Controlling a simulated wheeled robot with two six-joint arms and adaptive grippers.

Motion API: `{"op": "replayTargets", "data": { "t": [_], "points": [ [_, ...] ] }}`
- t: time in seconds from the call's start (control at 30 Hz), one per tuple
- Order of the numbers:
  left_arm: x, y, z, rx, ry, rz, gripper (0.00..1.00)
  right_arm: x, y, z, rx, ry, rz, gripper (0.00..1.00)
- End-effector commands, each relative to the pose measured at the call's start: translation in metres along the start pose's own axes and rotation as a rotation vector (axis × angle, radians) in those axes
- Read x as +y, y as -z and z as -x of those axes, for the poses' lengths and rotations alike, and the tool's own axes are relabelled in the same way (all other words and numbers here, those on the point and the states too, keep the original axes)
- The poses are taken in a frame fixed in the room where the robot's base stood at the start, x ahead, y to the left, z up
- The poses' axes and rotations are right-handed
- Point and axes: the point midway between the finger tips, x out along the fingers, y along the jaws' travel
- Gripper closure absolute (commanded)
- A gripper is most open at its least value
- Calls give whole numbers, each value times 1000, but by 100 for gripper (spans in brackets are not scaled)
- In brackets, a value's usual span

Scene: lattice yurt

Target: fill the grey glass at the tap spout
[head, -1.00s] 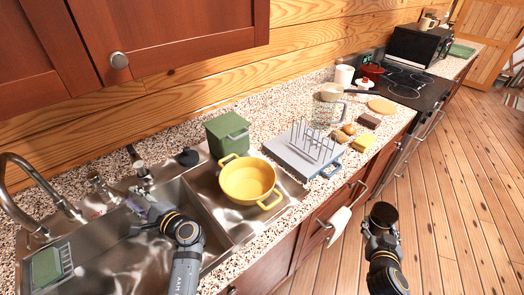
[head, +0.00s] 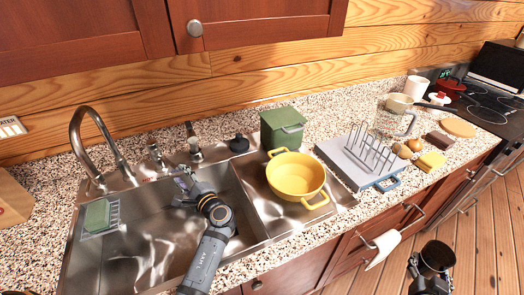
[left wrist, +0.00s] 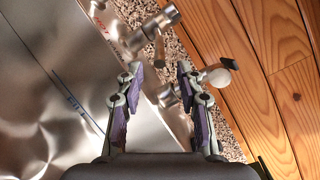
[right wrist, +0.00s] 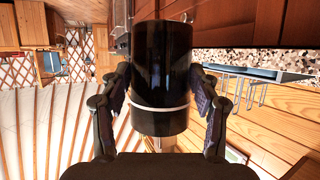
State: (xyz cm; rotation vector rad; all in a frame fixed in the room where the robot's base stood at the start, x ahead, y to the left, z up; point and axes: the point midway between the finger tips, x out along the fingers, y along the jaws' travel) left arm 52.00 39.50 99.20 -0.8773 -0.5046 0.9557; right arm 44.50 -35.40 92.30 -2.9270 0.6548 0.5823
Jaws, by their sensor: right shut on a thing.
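The grey glass (right wrist: 162,80) shows as a dark, glossy cylinder with a pale band near its lower end in the right wrist view. My right gripper (right wrist: 162,100) is shut around it. In the head view the glass (head: 437,257) is at the lower right, over the floor in front of the cabinets. The curved metal tap spout (head: 97,125) rises at the back left of the sink, far from the glass. My left gripper (head: 182,188) is over the sink, right of the spout. Its fingers (left wrist: 158,85) are apart and empty in the left wrist view.
The steel sink (head: 140,252) holds a green sponge on a rack (head: 100,215) at left. A yellow pot (head: 296,176) stands at the sink's right side. A green bin (head: 282,128), a drying rack (head: 360,160) and a measuring jug (head: 393,118) stand on the counter.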

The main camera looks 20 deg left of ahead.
Motion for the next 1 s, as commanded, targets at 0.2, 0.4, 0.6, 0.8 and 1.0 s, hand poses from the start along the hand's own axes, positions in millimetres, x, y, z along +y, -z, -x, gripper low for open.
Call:
{"op": "replayTargets", "data": {
  "t": [0.2,0.4,0.6,0.8,1.0],
  "points": [
    [-1,0,-51,-3,4,-1,63,0,-3,-1,0,0,0,76],
    [1,0,-77,-1,1,-1,63,0,-6,-2,0,0,0,76],
    [0,0,-83,0,0,1,63,0,-6,-3,1,0,0,77],
    [0,0,-82,0,0,1,71,0,-6,-2,1,0,0,77],
    [0,0,-82,0,0,0,98,0,-6,-3,1,0,0,77]
  ]
}}
